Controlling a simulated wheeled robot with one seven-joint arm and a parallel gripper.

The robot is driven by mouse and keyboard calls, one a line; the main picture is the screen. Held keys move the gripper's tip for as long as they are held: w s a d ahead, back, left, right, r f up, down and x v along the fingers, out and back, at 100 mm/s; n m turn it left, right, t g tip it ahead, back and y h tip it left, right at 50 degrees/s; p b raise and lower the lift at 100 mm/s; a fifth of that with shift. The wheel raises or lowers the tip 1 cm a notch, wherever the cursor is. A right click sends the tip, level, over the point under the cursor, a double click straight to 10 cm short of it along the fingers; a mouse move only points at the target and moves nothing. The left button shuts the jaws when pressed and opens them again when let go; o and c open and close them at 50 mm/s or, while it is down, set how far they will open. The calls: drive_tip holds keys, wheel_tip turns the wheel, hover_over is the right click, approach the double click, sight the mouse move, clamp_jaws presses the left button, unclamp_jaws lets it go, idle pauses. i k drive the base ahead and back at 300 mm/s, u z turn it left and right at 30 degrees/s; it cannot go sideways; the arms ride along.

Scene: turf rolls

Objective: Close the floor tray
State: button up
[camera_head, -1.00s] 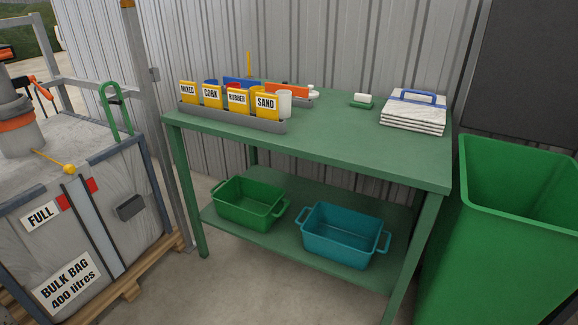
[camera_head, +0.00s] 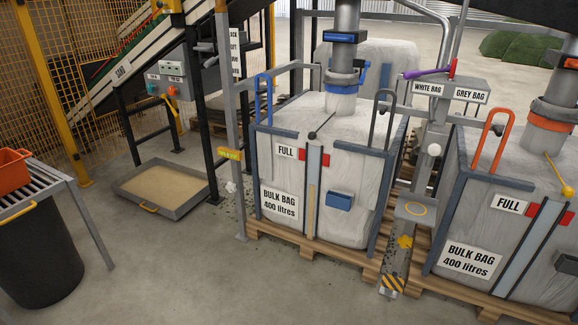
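A shallow grey floor tray (camera_head: 172,205) with a layer of tan sand (camera_head: 163,185) lies on the concrete at left. The tray sits out on the open floor in front of the frame below the conveyor (camera_head: 133,70). Its far edge is close to dark legs, and I cannot tell how far it extends under the frame. My gripper is not in view.
A dark bin (camera_head: 38,255) and roller table (camera_head: 25,190) are at left. Floor before the tray is clear.

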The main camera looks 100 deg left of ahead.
sight(171, 190)
drive_tip(key=u, duration=4.4)
